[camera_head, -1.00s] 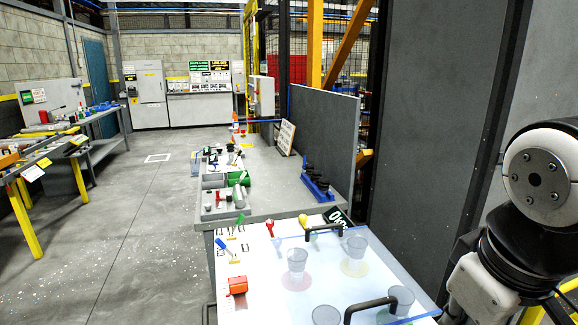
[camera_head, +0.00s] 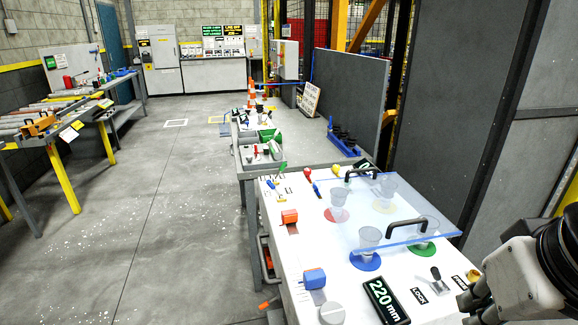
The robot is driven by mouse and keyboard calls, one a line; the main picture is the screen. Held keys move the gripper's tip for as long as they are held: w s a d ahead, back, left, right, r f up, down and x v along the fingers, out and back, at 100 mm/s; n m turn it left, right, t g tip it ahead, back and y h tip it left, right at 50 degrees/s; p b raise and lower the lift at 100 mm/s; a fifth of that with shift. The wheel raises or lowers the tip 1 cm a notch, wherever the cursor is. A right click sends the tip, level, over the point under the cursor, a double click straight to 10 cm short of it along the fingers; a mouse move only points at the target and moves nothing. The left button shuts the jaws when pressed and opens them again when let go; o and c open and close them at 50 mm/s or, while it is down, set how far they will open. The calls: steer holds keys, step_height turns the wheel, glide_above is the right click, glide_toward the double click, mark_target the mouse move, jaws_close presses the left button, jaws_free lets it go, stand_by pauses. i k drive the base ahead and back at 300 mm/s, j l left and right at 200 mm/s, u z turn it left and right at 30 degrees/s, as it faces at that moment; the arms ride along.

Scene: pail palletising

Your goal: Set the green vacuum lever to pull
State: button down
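A small green lever (camera_head: 282,168) stands at the far left corner of the white panel (camera_head: 330,268). A blue lever (camera_head: 272,185) stands just in front of it. A red lever (camera_head: 307,174), another blue lever (camera_head: 316,189) and a yellow-topped lever (camera_head: 347,173) stand farther right. The printed marks by the green lever are too small to read, so I cannot tell its setting. My arm shows at the lower right, well apart from the levers.
Orange (camera_head: 289,216) and blue (camera_head: 314,279) blocks, a grey knob (camera_head: 332,314) and a 220 mm display (camera_head: 386,300) sit nearer. Open floor lies left; a dark wall stands right.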

mark_target(284, 165)
steer(key=k+j, duration=0.15)
steer(key=j, duration=0.25)
steer(key=k+j+z, duration=0.1)
steer(key=j, duration=0.3)
steer(key=k+j+z, duration=0.1)
steer(key=j, duration=0.3)
steer(key=i+j, duration=0.1)
steer(key=j, duration=0.25)
steer(key=i+j+z, duration=0.1)
steer(key=j, duration=0.2)
steer(key=i+j, duration=0.15)
steer(key=j, duration=0.2)
steer(key=i+j+z, duration=0.1)
steer(key=i+j, duration=0.45)
